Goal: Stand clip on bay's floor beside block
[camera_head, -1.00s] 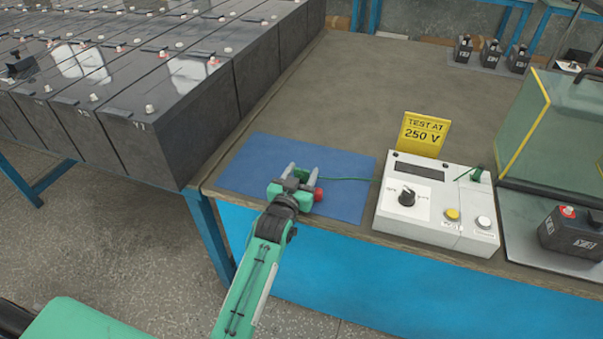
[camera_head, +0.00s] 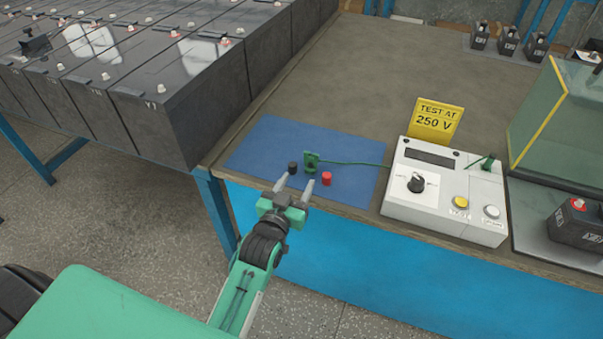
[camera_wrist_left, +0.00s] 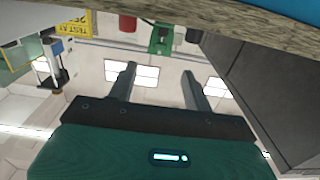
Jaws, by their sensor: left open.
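The green clip (camera_head: 311,162) stands upright on the blue mat (camera_head: 258,150), with a green lead running right to the white tester. It also shows in the left wrist view (camera_wrist_left: 161,40). A black cap (camera_head: 292,168) is to its left and a red cap (camera_head: 326,179) to its right. My left gripper (camera_head: 294,185) is open and empty at the mat's front edge, pointing at the clip and apart from it. Its fingers show in the left wrist view (camera_wrist_left: 157,80). A black battery block (camera_head: 578,225) stands on a grey plate (camera_head: 535,235) at the right. My right gripper is out of view.
The white tester (camera_head: 447,190) and yellow "TEST AT 250 V" sign (camera_head: 436,120) stand between mat and plate. A glass case (camera_head: 570,120) rises behind the block. Large dark batteries (camera_head: 200,100) flank the bench's left side. Several small batteries (camera_head: 508,42) stand at the back; the middle bench is clear.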

